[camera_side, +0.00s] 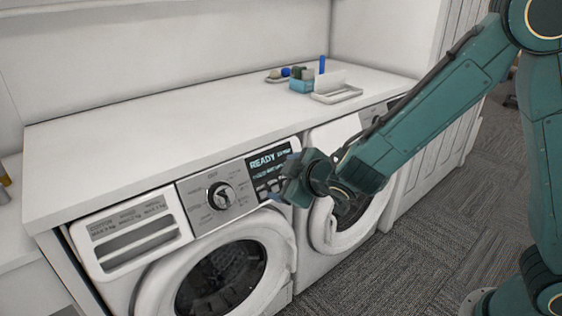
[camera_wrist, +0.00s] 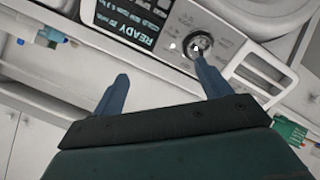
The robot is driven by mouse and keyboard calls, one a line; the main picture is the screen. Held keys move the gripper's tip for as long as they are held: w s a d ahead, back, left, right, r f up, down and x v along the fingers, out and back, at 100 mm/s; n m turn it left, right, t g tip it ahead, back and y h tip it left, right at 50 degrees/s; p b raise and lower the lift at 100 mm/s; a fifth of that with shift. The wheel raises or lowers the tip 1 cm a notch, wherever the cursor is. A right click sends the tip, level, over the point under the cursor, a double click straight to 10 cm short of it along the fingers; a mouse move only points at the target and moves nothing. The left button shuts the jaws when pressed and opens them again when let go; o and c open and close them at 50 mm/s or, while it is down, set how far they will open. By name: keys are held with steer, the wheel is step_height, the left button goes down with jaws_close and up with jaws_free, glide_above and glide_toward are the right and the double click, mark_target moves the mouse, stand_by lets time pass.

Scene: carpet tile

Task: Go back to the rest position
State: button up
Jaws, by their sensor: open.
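My gripper (camera_side: 287,187) is in front of the front washing machine (camera_side: 150,225), close to its control panel (camera_side: 215,197). In the wrist view my gripper (camera_wrist: 160,85) shows two blue fingers spread wide apart with nothing between them. The right finger overlaps the lower edge of the round dial (camera_wrist: 200,43) in that view; I cannot tell whether they touch. The dial (camera_side: 221,196) also shows clear in the side view, left of my gripper. The display (camera_side: 269,160) reads READY. The machine's round door (camera_side: 222,278) looks closed.
A second machine (camera_side: 335,222) stands to the right under the same white counter (camera_side: 200,125). A white tray (camera_side: 336,95) and a blue container (camera_side: 301,85) sit at the counter's back right. Most of the counter is bare. Grey carpet (camera_side: 420,255) lies clear in front.

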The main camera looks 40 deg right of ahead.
steer(key=s+d+r+m+g, duration=0.4)
steer(key=s+d+r+m, duration=0.2)
steer(key=s+d+r, duration=0.45)
steer(key=s+m+g+y, duration=0.1)
steer(key=s+g, duration=0.1)
steer(key=s, duration=1.7)
steer(key=shift+s+r+y, duration=0.15)
steer(key=shift+r+y, duration=0.15)
steer(key=shift+r, duration=0.05)
steer(key=shift+c, duration=0.3)
